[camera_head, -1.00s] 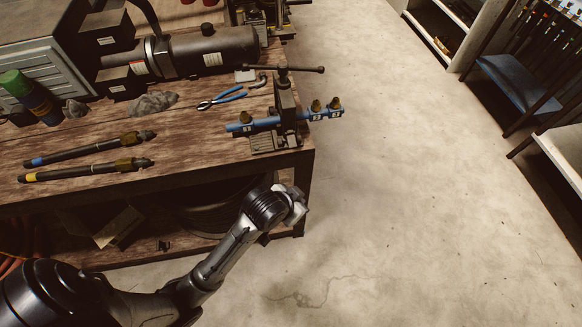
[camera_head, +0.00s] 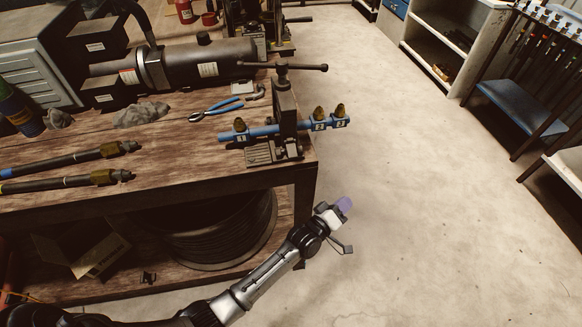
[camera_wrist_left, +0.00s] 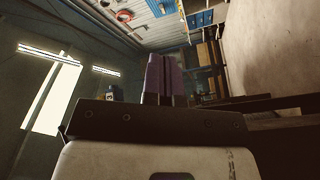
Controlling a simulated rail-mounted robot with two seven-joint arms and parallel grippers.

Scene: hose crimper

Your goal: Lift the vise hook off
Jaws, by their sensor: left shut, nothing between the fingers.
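The vise (camera_head: 286,112) stands upright at the right front corner of the wooden bench. A dark T-handle (camera_head: 283,67) lies across its top. The vise holds a blue bar (camera_head: 262,132) with numbered brass fittings, marked 1, 2 and 3. I cannot make out a separate part that is clearly the vise hook. My left gripper (camera_head: 344,204) is off the bench's right front corner, in front of and below the vise, touching nothing. Its purple fingers (camera_wrist_left: 162,76) are together and empty in the left wrist view. My right gripper is in neither view.
Blue-handled pliers (camera_head: 215,110) lie left of the vise. A large grey cylinder (camera_head: 200,62) lies behind them, and two hoses with brass ends (camera_head: 65,168) lie at the left. A cable reel (camera_head: 225,235) sits under the bench. The floor (camera_head: 430,200) at right is clear.

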